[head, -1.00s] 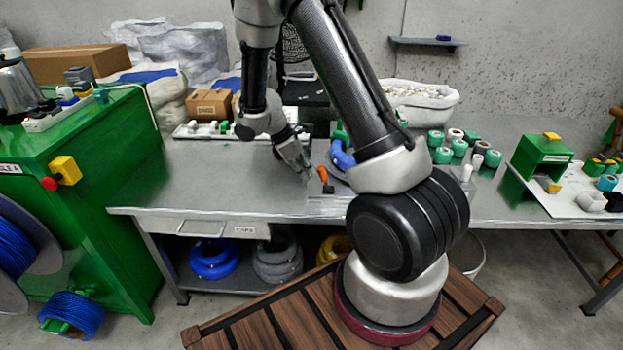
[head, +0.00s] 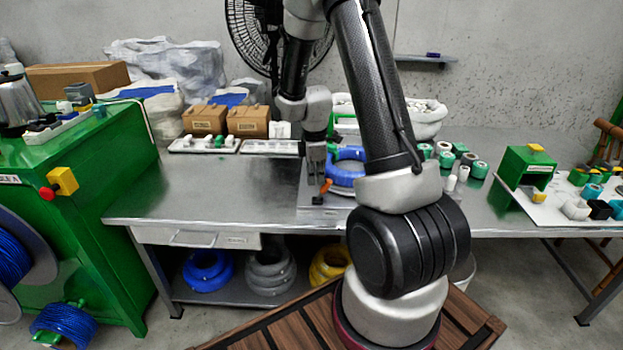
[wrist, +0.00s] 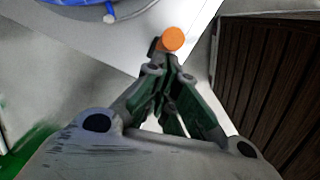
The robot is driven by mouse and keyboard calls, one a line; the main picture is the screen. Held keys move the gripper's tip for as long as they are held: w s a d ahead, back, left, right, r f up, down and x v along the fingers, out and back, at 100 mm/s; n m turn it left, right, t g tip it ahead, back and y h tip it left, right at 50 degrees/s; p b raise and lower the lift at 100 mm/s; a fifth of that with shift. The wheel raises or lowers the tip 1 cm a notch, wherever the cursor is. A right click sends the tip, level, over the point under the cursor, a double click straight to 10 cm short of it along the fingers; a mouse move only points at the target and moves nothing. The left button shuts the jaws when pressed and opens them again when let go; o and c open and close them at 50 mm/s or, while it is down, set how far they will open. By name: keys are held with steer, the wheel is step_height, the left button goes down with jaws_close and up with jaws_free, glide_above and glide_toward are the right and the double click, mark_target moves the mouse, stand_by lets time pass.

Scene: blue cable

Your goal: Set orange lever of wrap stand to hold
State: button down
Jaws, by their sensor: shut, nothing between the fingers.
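The orange lever (head: 326,186) stands at the front of the wrap stand, tilted, its top toward the right in the head view. The wrap stand's grey base plate (head: 308,200) lies on the metal table, with a blue cable coil (head: 347,168) on it, partly behind my arm. My gripper (head: 317,188) points down right beside the lever, on its left. In the wrist view the lever's round orange end (wrist: 172,39) shows just beyond the fingertips of my gripper (wrist: 160,50), which are closed together and empty. Whether they touch the lever I cannot tell.
White trays (head: 203,145) and cardboard boxes (head: 205,120) stand at the back left. Several tape rolls (head: 470,160) and a green dispenser (head: 526,168) stand to the right. The table left of the stand (head: 220,190) is clear.

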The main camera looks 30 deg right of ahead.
steer(key=shift+s+d, duration=0.15)
stand_by(0.4)
step_height(320, 180, up, 12)
steer(key=a, duration=0.2)
steer(key=shift+a+f, duration=0.15)
steer(key=shift+f, duration=0.1)
stand_by(0.6)
